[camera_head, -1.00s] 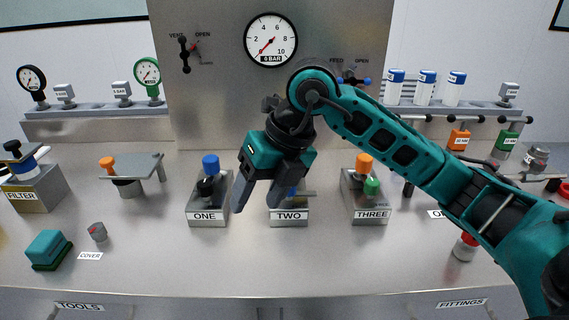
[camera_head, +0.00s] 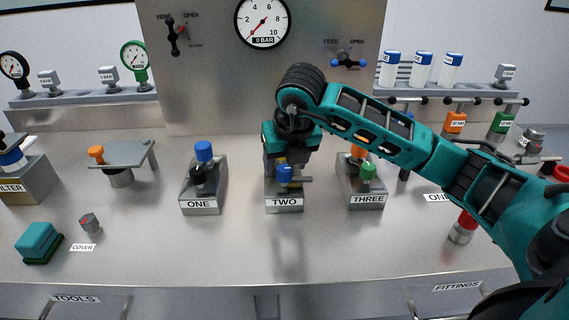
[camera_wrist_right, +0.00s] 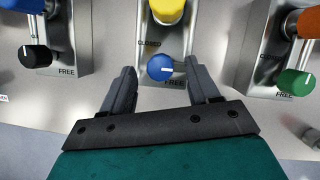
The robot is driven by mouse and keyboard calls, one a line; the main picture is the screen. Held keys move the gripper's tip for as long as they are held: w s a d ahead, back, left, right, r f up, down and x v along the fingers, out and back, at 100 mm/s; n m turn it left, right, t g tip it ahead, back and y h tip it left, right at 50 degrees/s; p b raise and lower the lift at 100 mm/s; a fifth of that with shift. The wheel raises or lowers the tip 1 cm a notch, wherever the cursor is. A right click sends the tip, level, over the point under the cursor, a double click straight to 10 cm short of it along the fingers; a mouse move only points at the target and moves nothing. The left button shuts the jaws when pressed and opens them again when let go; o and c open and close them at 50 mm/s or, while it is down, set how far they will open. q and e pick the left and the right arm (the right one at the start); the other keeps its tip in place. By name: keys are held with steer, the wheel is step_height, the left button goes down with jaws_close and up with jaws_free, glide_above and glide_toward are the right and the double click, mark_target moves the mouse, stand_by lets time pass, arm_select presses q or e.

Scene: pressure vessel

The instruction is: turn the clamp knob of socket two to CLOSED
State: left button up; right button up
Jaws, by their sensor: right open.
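The socket two block (camera_head: 284,206) stands mid-table with its TWO label facing front. Its blue clamp knob (camera_head: 284,173) also shows in the right wrist view (camera_wrist_right: 160,67), with a white mark lying roughly crosswise. In that view, CLOSED is printed up and left of the knob, FREE below and right. A yellow part (camera_wrist_right: 168,10) sits above the knob there. My right gripper (camera_wrist_right: 161,72) is open, its fingers on either side of the knob with visible gaps. In the head view the gripper hides the upper part of socket two. My left gripper is out of view.
Socket one (camera_head: 203,190), with a blue top and black knob, stands to the left. Socket three (camera_head: 362,190), with an orange top and green knob (camera_head: 367,171), stands close on the right under my arm. The table front is clear.

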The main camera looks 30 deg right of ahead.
steer(key=shift+w+d+f, duration=0.1)
steer(key=shift+w+f, duration=0.15)
steer(key=shift+f, duration=0.4)
steer(key=shift+c, duration=0.3)
steer(key=c, duration=1)
